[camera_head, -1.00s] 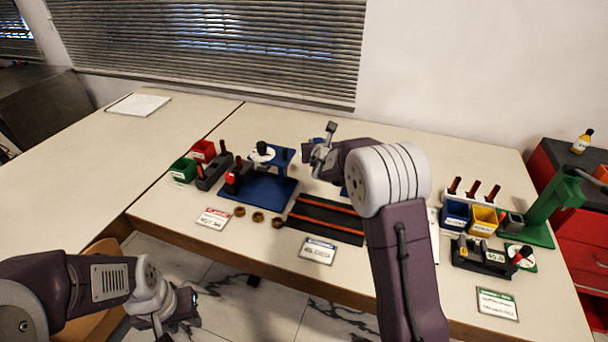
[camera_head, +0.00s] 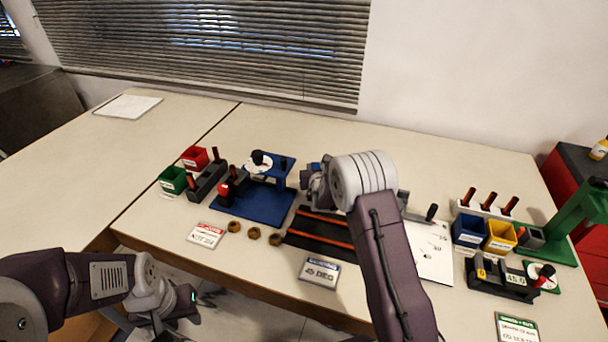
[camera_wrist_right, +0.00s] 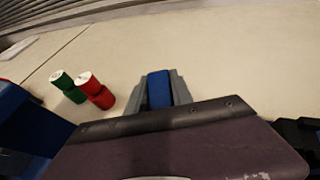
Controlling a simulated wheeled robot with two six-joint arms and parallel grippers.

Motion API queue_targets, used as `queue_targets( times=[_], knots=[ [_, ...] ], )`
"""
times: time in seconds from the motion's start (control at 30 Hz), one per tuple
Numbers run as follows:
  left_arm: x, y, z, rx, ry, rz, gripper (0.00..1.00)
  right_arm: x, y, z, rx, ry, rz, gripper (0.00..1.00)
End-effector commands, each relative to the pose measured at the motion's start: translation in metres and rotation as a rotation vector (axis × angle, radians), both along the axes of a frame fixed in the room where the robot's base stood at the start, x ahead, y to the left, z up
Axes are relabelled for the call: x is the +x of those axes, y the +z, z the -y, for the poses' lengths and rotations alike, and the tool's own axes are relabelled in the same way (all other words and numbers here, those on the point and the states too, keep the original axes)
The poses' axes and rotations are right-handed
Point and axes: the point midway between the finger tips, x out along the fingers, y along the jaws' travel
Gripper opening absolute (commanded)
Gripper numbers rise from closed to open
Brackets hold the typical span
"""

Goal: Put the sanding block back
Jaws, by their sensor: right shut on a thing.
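My right gripper (camera_wrist_right: 160,92) is shut on a small blue block, the sanding block (camera_wrist_right: 159,89), whose upper part shows between the fingers in the right wrist view. In the head view this gripper (camera_head: 314,180) is over the bench, just right of the blue stand (camera_head: 262,203) and near the back end of the black mat with orange strips (camera_head: 318,236). Its wrist hides much of the held block there, and I cannot tell the gap to the bench. My left gripper (camera_head: 178,305) hangs low at the front left, off the bench; its fingers are too small to read.
Red (camera_head: 195,157) and green (camera_head: 172,180) bins stand at the left. Blue (camera_head: 468,230) and yellow (camera_head: 501,237) bins and a green stand (camera_head: 578,215) are at the right. The bench's back is clear.

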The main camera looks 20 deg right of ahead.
Motion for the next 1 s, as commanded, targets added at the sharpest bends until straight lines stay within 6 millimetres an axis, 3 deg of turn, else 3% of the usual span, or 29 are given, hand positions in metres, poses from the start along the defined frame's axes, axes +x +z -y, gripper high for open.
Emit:
queue_targets(
  times=[0.07, 0.13, 0.27, 0.37, 0.47, 0.57, 0.97, 1.0],
  knots=[
    [0.000, -0.003, 0.000, 0.000, 0.000, 0.000, 0.36, 0.000, -0.014, 0.000, -0.001, 0.000, 0.000, 0.00],
    [0.000, 0.009, 0.000, 0.000, 0.000, 0.000, 0.36, 0.004, -0.007, -0.005, 0.000, 0.002, 0.003, 0.00],
    [0.000, 0.010, 0.000, 0.000, 0.000, 0.001, 0.36, 0.005, -0.009, -0.007, 0.000, 0.001, 0.002, 0.00],
    [0.000, 0.034, 0.000, 0.000, 0.000, 0.000, 0.36, 0.012, -0.002, -0.019, -0.001, 0.004, 0.001, 0.00],
    [0.000, 0.026, 0.000, 0.000, 0.000, 0.001, 0.36, 0.024, -0.009, -0.036, 0.000, 0.003, 0.005, 0.00],
    [0.000, 0.024, 0.000, 0.000, 0.000, 0.000, 0.36, 0.023, -0.023, -0.034, -0.001, 0.000, 0.001, 0.00],
    [0.000, 0.017, 0.000, 0.000, 0.000, 0.000, 0.36, 0.023, -0.028, -0.033, -0.001, 0.000, 0.003, 0.00],
    [0.000, 0.019, 0.000, 0.000, 0.000, 0.000, 0.36, 0.023, -0.026, -0.033, 0.000, 0.000, 0.002, 0.38]
  ],
)
